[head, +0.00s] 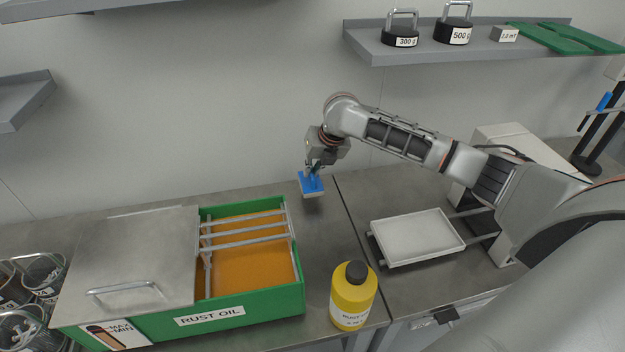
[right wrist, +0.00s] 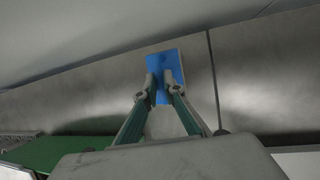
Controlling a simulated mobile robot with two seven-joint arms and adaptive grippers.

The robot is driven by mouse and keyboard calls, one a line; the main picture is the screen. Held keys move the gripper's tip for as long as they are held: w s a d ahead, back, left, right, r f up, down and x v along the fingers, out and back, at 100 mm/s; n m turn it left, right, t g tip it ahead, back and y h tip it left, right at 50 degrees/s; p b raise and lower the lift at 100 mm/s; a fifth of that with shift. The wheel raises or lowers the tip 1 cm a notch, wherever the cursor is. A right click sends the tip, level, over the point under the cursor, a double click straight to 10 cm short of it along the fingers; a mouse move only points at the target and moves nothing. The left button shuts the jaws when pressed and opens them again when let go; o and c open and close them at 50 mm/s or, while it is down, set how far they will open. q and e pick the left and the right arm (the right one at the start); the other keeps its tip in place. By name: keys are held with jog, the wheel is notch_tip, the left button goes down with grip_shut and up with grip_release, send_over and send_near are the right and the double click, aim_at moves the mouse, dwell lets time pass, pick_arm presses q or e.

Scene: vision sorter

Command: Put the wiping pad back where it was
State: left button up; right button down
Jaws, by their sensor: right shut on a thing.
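The wiping pad (head: 311,185) is a small blue block with a pale underside. My right gripper (head: 315,170) is shut on its top and holds it near the back of the bench, right of the green tank. It appears to be just above the bench top, but I cannot tell whether it touches. In the right wrist view the pad (right wrist: 166,72) sits between the two fingertips (right wrist: 159,82), with bare grey bench around it. My left gripper is not in view.
A green rust oil tank (head: 250,300) with orange liquid and a half-open metal lid (head: 130,250) stands left. A yellow bottle (head: 353,297) stands in front. A white tray (head: 416,237) lies right. Shelves with weights (head: 453,30) hang above. The bench behind the bottle is clear.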

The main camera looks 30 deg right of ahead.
jog(key=shift+f, duration=1.85)
jog(key=shift+f, duration=0.15)
jog(key=c, duration=2.2)
grip_release()
jog(key=shift+o, duration=0.2)
jog(key=v, duration=1.2)
